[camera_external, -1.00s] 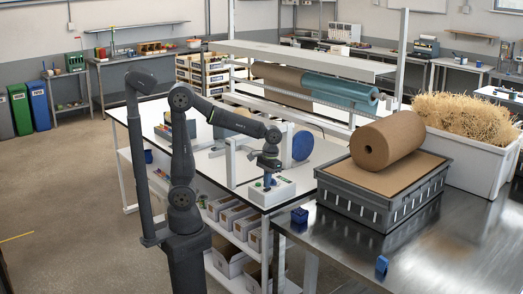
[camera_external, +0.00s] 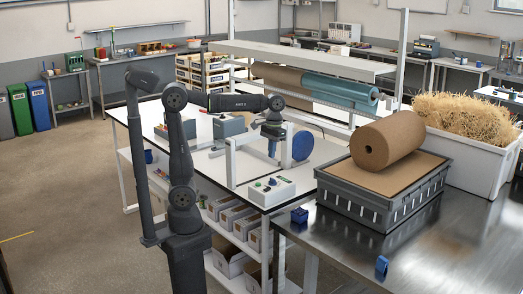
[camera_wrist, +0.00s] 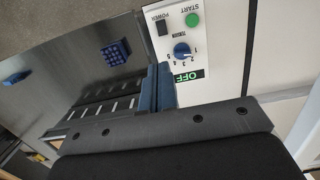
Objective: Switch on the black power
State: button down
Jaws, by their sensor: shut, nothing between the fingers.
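The white control box (camera_external: 268,192) sits at the near corner of the white table. In the wrist view its panel (camera_wrist: 215,45) shows a black rocker switch (camera_wrist: 162,27) marked POWER, a green START button (camera_wrist: 193,19), a blue dial (camera_wrist: 182,50) with numbers and a small display (camera_wrist: 188,76) reading OFF. I cannot tell the rocker's position. My gripper (camera_external: 272,154) is above the table, higher than the box and behind it, touching nothing. Its blue fingers (camera_wrist: 158,88) are shut and empty in the wrist view.
A blue disc (camera_external: 302,145) stands by a white frame close to my gripper's right. A grey crate (camera_external: 365,205) bears a brown roll (camera_external: 387,141). Small blue blocks (camera_external: 299,215) lie on the metal table (camera_external: 450,245). The air above the control box is clear.

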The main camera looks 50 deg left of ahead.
jog(key=t, duration=0.3)
send_over(268, 188)
jog(key=s, duration=0.2)
jog(key=shift+s+a+t, duration=0.1)
jog(key=shift+s+t, duration=0.2)
jog(key=shift+s, duration=0.4)
jog(key=x, duration=1.4)
jog(key=shift+a, duration=0.1)
